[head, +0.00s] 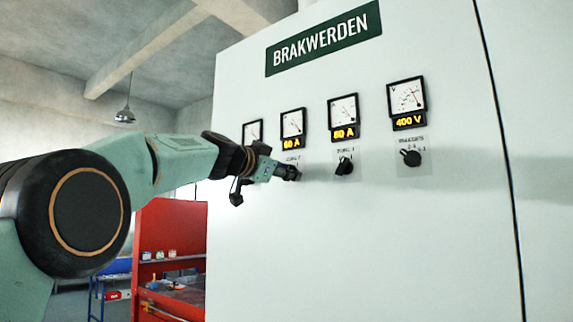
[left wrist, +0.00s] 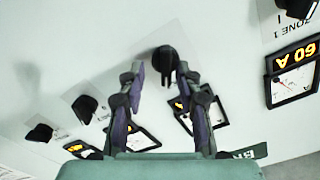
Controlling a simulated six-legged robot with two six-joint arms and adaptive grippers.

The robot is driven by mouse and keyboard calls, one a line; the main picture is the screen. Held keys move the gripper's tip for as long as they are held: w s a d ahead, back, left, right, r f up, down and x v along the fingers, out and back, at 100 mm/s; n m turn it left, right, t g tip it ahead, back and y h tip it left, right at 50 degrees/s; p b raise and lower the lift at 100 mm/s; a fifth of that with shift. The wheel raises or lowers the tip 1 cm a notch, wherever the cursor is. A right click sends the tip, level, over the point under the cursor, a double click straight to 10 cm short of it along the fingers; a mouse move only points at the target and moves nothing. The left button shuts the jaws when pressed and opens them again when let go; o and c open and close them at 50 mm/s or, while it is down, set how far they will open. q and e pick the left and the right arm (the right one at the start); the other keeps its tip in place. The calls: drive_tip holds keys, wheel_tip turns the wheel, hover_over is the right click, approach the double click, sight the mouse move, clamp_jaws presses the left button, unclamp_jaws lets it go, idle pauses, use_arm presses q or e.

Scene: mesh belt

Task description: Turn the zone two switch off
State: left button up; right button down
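The zone two switch is a black rotary knob (left wrist: 166,62) on a pale plate, seen in the left wrist view just beyond and between my fingertips. Its setting is hard to read there. My left gripper (left wrist: 160,76) is open, with one finger on each side of the knob; I cannot tell whether they touch it. In the head view my left gripper (head: 288,173) is at the panel below the zone two label (head: 292,160) and mostly hides that knob. My right gripper is not in view.
The white cabinet (head: 240,260) carries a zone three knob (head: 344,166) and a selector knob (head: 411,158) to the right. The zone one knob (left wrist: 298,8) shows in the wrist view. Meters (head: 343,110) sit above the knobs. A red workbench (head: 170,225) stands behind, left.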

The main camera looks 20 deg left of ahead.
use_arm(q)
drive_tip(key=shift+w+a+f, duration=0.1)
drive_tip(key=shift+a+f, duration=0.05)
drive_tip(key=shift+a, duration=0.65)
drive_tip(key=shift+w+d, duration=0.1)
drive_tip(key=shift+c, duration=0.2)
drive_tip(key=shift+w+d, duration=0.1)
drive_tip(key=shift+d, duration=0.35)
drive_tip(key=c, duration=0.3)
drive_tip(key=shift+d, duration=0.1)
drive_tip(key=shift+c, duration=1.6)
drive_tip(key=shift+a, duration=0.4)
clamp_jaws()
drive_tip(key=shift+d, duration=0.1)
drive_tip(key=shift+d, duration=0.1)
